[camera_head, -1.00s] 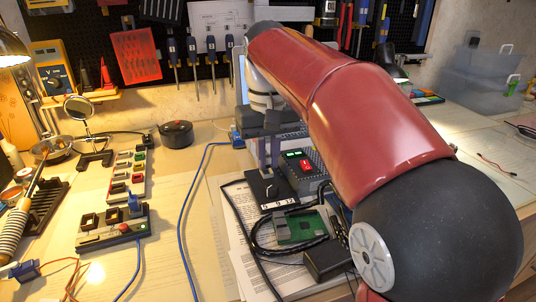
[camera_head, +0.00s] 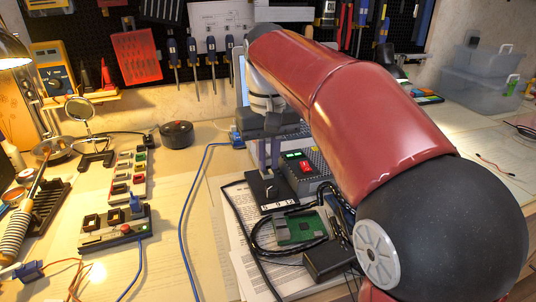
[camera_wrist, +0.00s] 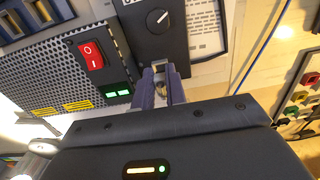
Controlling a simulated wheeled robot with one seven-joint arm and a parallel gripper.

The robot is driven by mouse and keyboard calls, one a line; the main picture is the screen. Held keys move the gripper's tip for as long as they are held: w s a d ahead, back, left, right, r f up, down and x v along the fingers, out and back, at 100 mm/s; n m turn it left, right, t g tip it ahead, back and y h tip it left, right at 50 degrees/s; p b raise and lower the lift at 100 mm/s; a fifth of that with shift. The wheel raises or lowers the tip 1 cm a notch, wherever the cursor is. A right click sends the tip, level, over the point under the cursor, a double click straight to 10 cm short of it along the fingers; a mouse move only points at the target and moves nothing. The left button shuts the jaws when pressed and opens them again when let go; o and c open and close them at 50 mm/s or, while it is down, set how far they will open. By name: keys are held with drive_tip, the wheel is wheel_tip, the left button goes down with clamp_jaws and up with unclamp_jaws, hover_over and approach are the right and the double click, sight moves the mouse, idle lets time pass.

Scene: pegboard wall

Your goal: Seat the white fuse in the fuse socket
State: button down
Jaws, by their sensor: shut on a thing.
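My gripper (camera_head: 268,168) points down over a black panel (camera_head: 262,190) with a dial and a white label. In the wrist view my gripper (camera_wrist: 161,92) is shut on a small pale piece (camera_wrist: 160,80), which appears to be the white fuse; the fingers hide most of it. In that view the black panel (camera_wrist: 182,45) with its dial lies just beyond the fingertips. The fingertips are close to the panel; I cannot tell whether they touch it. I cannot make out the fuse socket's opening; the fingers may cover it.
A grey perforated box with a red switch (camera_head: 305,167) and green lights stands right of the fingers. A green circuit board (camera_head: 300,228) and black cables (camera_head: 262,240) lie in front. A blue cable (camera_head: 188,220) runs to the left. Paper-covered table there is mostly clear.

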sight(268, 159)
drive_tip(key=shift+f+b, duration=0.5)
drive_tip(key=shift+f, duration=0.25)
drive_tip(key=c, duration=1.3)
unclamp_jaws()
drive_tip(key=shift+c, duration=0.2)
drive_tip(key=shift+r, duration=0.15)
drive_tip(key=shift+r+p, duration=0.9)
drive_tip(key=shift+r, duration=1.5)
